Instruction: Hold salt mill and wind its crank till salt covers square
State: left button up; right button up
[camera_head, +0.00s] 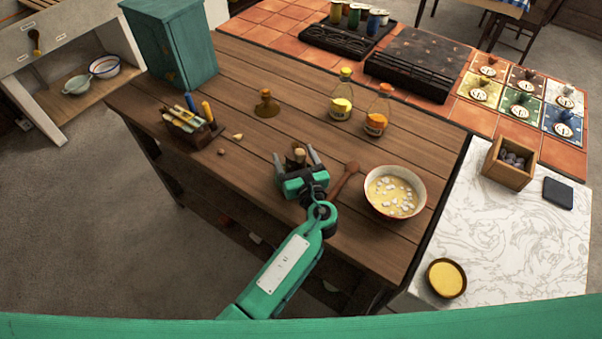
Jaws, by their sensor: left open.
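My left gripper (308,168) is over the wooden table (235,75), its two fingers apart and pointing away from me. A small dark thing with a light wooden top (299,154) shows between or just behind the fingers. It may be the salt mill, but the gripper hides most of it and no crank can be made out. I cannot tell whether the fingers touch it. A dark flat square (558,193) lies on the marble top at the right; I cannot tell if it is the task's square. My right gripper is out of view.
A wooden spoon (345,178) and a bowl of pale liquid (394,192) are right of the gripper. Two bottles (341,95) and a brown stopper-shaped piece (267,104) stand farther back. A holder of tools (190,127) is left. The marble top (510,235) has free room.

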pick_arm(q)
jog(key=shift+w+a, duration=0.15)
jog(key=shift+w, duration=0.4)
